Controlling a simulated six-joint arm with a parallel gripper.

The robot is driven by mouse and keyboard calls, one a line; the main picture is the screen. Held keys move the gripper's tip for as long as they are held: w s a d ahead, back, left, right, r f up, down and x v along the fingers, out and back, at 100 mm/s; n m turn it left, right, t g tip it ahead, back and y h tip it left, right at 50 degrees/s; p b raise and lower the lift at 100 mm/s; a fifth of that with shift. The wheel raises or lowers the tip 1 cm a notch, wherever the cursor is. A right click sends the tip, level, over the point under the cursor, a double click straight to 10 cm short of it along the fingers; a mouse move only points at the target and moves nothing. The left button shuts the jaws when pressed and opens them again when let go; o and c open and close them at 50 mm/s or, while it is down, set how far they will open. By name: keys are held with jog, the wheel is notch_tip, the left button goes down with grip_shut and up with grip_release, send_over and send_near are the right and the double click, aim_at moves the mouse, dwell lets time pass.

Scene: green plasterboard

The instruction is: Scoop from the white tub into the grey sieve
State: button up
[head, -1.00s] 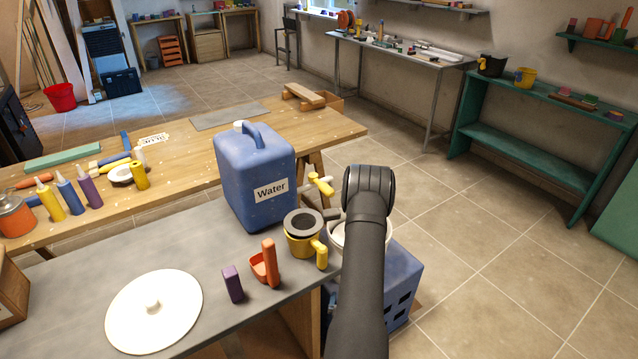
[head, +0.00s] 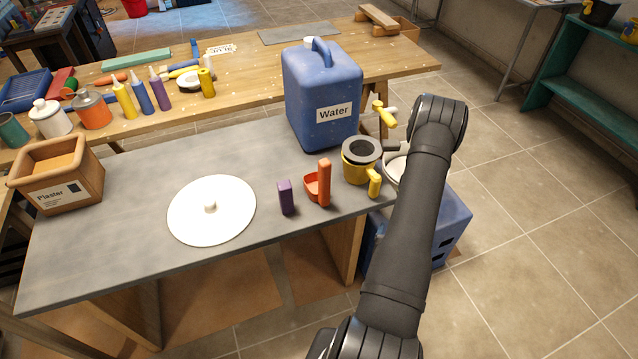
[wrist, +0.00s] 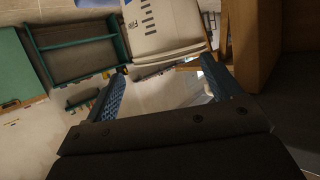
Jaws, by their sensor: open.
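The white tub (head: 394,166) is a pale round vessel beyond the table's right edge, mostly hidden behind my arm in the head view. Its contents cannot be seen. The grey sieve (head: 361,149) sits on top of a yellow jug (head: 357,172) near the table's right edge. An orange scoop (head: 312,186) with an upright handle stands left of the jug. My gripper (wrist: 160,68) shows in the wrist view with its blue fingers spread and nothing between them. The head view does not show the gripper, so its place relative to the tub is unclear.
A blue Water canister (head: 322,90) stands behind the sieve. A Plaster box (head: 60,172) is far left. A blue crate (head: 453,222) stands on the floor behind my arm.

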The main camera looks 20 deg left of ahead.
jog(key=c, duration=0.6)
